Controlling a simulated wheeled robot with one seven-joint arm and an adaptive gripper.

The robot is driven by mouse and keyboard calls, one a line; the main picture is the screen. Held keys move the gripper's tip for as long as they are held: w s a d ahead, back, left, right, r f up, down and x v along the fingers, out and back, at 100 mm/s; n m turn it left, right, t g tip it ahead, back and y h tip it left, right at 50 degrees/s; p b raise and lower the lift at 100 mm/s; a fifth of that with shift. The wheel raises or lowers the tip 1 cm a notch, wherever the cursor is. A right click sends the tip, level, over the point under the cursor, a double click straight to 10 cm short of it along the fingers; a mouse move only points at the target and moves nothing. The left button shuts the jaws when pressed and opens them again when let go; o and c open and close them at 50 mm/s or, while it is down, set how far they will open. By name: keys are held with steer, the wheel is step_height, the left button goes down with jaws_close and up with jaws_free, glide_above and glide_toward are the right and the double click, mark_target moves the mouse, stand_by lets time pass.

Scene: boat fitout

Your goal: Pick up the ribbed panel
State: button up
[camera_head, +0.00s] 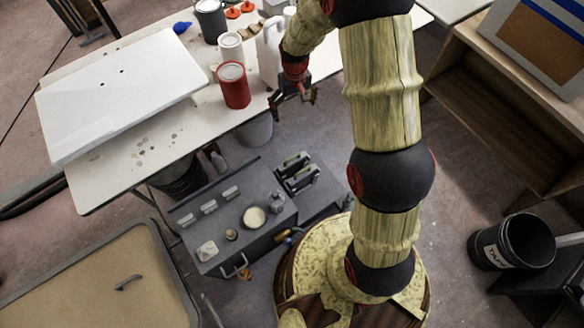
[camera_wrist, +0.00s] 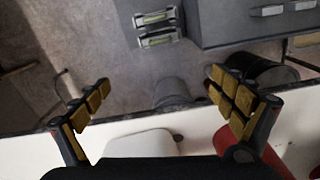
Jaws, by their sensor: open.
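My gripper (camera_head: 293,95) is over the table's near right edge, well to the right of the panel and beside the red can (camera_head: 234,86). In the wrist view my gripper (camera_wrist: 158,82) is open, with nothing between its fingers. The panel cannot be made out in the wrist view.
A white jug (camera_head: 268,52), a white can (camera_head: 230,47) and a grey can (camera_head: 210,20) stand near the gripper. A grey toolbox (camera_head: 235,215) stands on the floor below. A wooden shelf (camera_head: 470,75) and black bucket (camera_head: 512,242) are at right.

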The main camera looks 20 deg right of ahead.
steer(key=n, duration=0.1)
glide_toward(292, 157)
steer(key=shift+n, duration=0.5)
steer(key=f, duration=0.6)
steer(key=shift+w+d, duration=0.1)
steer(key=shift+w, duration=0.2)
steer(key=shift+s+f+b, duration=0.15)
steer(key=shift+f+b, duration=1)
steer(key=shift+f, duration=1.6)
steer(key=shift+c, duration=0.7)
steer(key=c, duration=1.6)
